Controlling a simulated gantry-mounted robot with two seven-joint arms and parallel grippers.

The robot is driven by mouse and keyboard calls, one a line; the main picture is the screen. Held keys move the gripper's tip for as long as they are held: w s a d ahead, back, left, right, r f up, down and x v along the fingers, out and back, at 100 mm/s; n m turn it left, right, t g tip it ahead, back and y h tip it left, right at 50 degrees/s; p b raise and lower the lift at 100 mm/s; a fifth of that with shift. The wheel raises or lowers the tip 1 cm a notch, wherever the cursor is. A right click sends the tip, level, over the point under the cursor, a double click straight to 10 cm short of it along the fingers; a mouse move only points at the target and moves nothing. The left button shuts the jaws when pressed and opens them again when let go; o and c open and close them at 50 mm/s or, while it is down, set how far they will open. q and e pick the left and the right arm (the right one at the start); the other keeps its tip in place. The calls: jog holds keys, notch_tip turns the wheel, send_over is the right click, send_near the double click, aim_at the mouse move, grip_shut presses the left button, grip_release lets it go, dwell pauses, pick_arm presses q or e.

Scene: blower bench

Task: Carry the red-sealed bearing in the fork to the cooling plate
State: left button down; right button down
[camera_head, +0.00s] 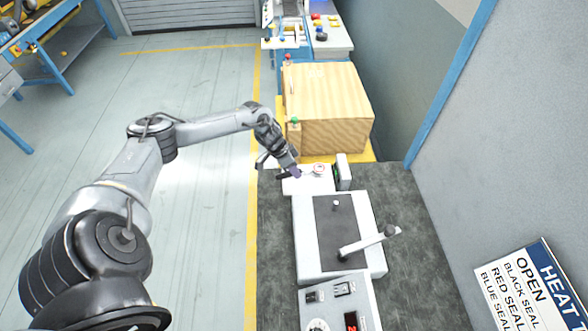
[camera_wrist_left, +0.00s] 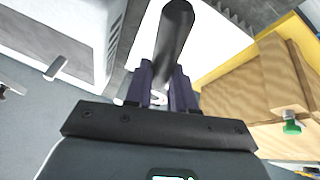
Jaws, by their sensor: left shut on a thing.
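My left gripper (camera_head: 295,173) is shut at the far end of the bench, over the edge of a white plate (camera_head: 292,187). In the left wrist view its two dark purple fingers (camera_wrist_left: 164,92) close on a dark cylindrical handle (camera_wrist_left: 174,35), which I take as the fork's. A small round pale piece with a reddish tint (camera_head: 318,169), possibly the red-sealed bearing, is just right of the fingertips, over or on the white plate. I cannot tell whether it touches the plate. The fork's prongs are not clear. My right gripper is not in view.
Nearer is a white machine with a dark top (camera_head: 335,235) and a pale lever (camera_head: 370,243). A HEAT sign (camera_head: 535,290) is at lower right.

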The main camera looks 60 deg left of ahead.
pick_arm(q)
jog(key=shift+f+b, duration=0.65)
jog(key=shift+f, duration=0.55)
jog(key=shift+f+b, duration=0.5)
jog(key=shift+f, duration=0.35)
jog(key=shift+f, duration=0.25)
jog(key=c, duration=0.9)
grip_release()
jog(key=shift+f, duration=0.1)
